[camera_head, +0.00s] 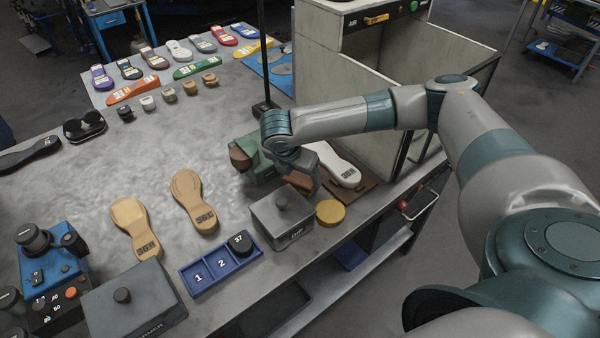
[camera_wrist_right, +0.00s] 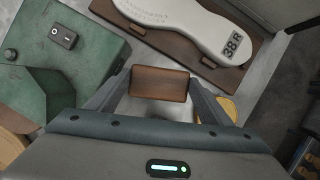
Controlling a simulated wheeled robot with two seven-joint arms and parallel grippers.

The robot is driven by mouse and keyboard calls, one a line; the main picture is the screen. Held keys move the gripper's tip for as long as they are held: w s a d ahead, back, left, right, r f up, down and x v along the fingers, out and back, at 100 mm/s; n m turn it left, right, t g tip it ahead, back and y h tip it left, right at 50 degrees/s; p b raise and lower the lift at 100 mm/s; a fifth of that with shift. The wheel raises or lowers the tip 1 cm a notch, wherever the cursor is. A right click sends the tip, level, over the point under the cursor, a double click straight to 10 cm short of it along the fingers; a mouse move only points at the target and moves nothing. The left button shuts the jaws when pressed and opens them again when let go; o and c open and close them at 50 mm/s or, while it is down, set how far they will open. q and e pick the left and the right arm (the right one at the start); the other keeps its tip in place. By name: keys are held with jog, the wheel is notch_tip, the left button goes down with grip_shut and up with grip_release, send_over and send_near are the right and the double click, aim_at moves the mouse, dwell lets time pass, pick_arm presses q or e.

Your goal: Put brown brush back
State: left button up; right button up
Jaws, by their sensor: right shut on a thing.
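The brown brush (camera_head: 297,181) is a small wood-brown block. It shows between the two fingers of my right gripper (camera_wrist_right: 160,88) in the right wrist view, where its brown face (camera_wrist_right: 160,83) is turned to the camera. My right gripper (camera_head: 303,176) is shut on it in the head view, near the table's front edge, between the green machine and the white sole. The gripper and wrist hide part of the brush, and I cannot tell whether it touches the table. My left gripper is not in view.
A white sole (camera_head: 338,166) lies on a brown board (camera_head: 363,189) to the right. A green machine (camera_wrist_right: 60,57) stands left. The grey DIP box (camera_head: 285,220) and a yellow round pad (camera_head: 330,212) are in front. Behind is a grey booth (camera_head: 330,75). The table's middle is clear.

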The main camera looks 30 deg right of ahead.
jog(key=o, duration=0.7)
jog(key=shift+f, duration=0.15)
jog(key=shift+c, duration=0.2)
jog(key=shift+s+a+r, duration=0.1)
jog(key=shift+a+r, duration=0.05)
jog(key=shift+r, duration=0.45)
jog(key=b+v, duration=0.2)
jog(key=v, duration=0.9)
jog(key=shift+b, duration=0.4)
